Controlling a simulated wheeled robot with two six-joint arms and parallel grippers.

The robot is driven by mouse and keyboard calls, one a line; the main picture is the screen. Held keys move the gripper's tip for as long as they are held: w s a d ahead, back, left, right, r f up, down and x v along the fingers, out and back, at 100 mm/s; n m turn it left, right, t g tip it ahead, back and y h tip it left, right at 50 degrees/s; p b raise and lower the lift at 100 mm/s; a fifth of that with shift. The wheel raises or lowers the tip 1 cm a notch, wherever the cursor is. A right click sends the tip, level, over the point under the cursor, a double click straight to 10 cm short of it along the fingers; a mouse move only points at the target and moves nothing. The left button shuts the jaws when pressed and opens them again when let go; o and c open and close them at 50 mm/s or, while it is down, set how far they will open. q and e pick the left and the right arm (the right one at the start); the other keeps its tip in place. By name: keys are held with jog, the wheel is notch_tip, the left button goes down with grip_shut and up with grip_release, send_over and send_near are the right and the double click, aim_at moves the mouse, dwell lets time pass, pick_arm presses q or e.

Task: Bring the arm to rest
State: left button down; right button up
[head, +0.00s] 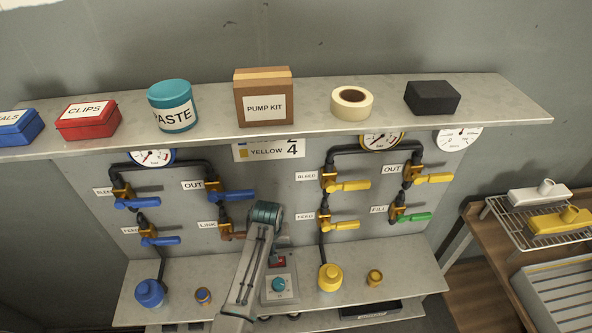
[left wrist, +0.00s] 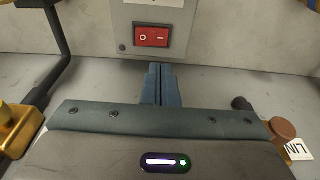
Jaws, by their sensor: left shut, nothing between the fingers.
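My left arm (head: 258,265) rises from the bottom middle of the head view, in front of the valve panel. The fingertips lie just below a grey switch box (left wrist: 187,12) with a red rocker switch (left wrist: 151,37). I cannot tell whether they touch it. My right gripper is not in view.
Valves with blue handles (head: 137,203) are left of the arm; yellow-handled ones (head: 349,185) and a green one are right. A shelf (head: 220,129) above holds boxes, a paste tub (head: 172,105) and tape. A rack (head: 525,235) stands at right.

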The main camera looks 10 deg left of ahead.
pick_arm(q)
jog(key=s+a+r+m, duration=0.1)
jog(key=s+a, duration=0.3)
jog(key=s, duration=0.4)
jog(key=s+a+r, duration=0.1)
jog(key=s+a, duration=0.4)
jog(key=s, duration=0.3)
jog(key=s+a+r+m+t, duration=0.25)
jog(key=s+r, duration=0.75)
jog(key=s, duration=0.5)
notch_tip(320, 180, down, 38)
jog(key=a+g+b, duration=0.2)
jog(key=b, duration=0.6)
jog(key=s+f+b, duration=0.3)
jog(key=s+f, duration=0.6)
jog(key=f, duration=0.4)
jog(key=s+a+f+g+b, duration=0.1)
jog(key=s+f+b, duration=0.2)
jog(key=s+f, duration=0.6)
notch_tip(320, 180, down, 4)
jog(key=shift+f, duration=0.1)
